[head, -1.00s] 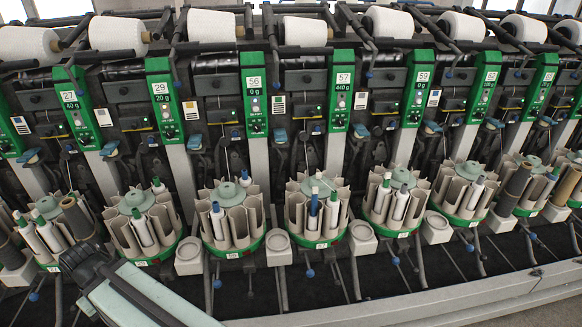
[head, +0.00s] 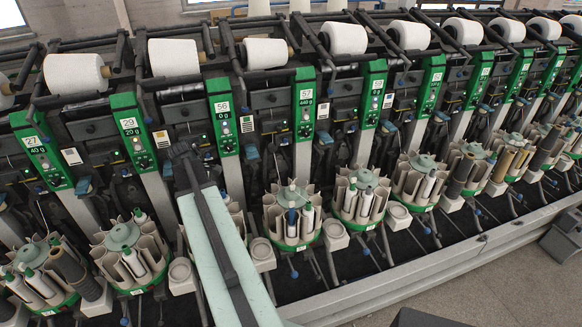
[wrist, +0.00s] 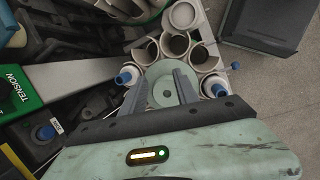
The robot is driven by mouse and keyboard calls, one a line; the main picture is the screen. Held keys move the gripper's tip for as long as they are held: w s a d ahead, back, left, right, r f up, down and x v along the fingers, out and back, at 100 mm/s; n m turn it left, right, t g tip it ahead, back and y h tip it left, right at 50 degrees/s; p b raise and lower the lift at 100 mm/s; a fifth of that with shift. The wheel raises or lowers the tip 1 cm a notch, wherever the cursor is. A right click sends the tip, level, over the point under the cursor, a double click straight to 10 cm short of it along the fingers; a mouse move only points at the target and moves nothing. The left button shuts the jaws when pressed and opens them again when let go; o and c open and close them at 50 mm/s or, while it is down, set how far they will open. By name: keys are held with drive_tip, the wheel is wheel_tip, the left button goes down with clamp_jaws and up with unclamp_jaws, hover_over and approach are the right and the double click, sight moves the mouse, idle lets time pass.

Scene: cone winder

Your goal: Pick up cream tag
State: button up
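Several small pale tags are on the machine front beside the green panels. One pale tag (head: 71,156) is at the left, another (head: 161,138) is beside panel 29, and a third (head: 247,124) is beside panel 56. I cannot tell which is the cream tag. A small white tag (wrist: 58,127) also shows at the left in the wrist view. My gripper (wrist: 162,82) is open, its two dark fingers apart over a bobbin carousel's pale green hub (wrist: 165,90). Nothing is visible between the fingers. In the head view my arm hides part of a carousel.
Bobbin carousels (head: 292,240) line the machine's lower front, with white cups (head: 262,250) between them. White yarn cones (head: 265,52) line the top. A long grey rail (head: 420,265) edges the base. Grey floor (head: 500,270) lies open at the lower right.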

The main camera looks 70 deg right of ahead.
drive_tip(key=s+d+r+n+g+p, duration=0.15)
drive_tip(key=s+d+r, duration=0.25)
drive_tip(key=s+d, duration=0.85)
drive_tip(key=n, duration=0.1)
approach(291, 186)
drive_tip(key=b+x, duration=0.2)
drive_tip(key=x, duration=0.1)
drive_tip(key=shift+d+f+g, duration=0.1)
drive_tip(key=shift+f+g, duration=0.05)
drive_tip(key=shift+g, duration=0.1)
drive_tip(key=shift+s+d+f+b, duration=0.15)
drive_tip(key=shift+s+f+b, duration=0.05)
drive_tip(key=shift+f+b, duration=0.1)
drive_tip(key=shift+r, duration=0.1)
drive_tip(key=b+x, duration=0.4)
drive_tip(key=x, duration=0.1)
drive_tip(key=shift+w+f+b, duration=0.15)
drive_tip(key=shift+f+b, duration=0.1)
drive_tip(key=shift+b, duration=0.15)
drive_tip(key=shift+r, duration=0.2)
clamp_jaws()
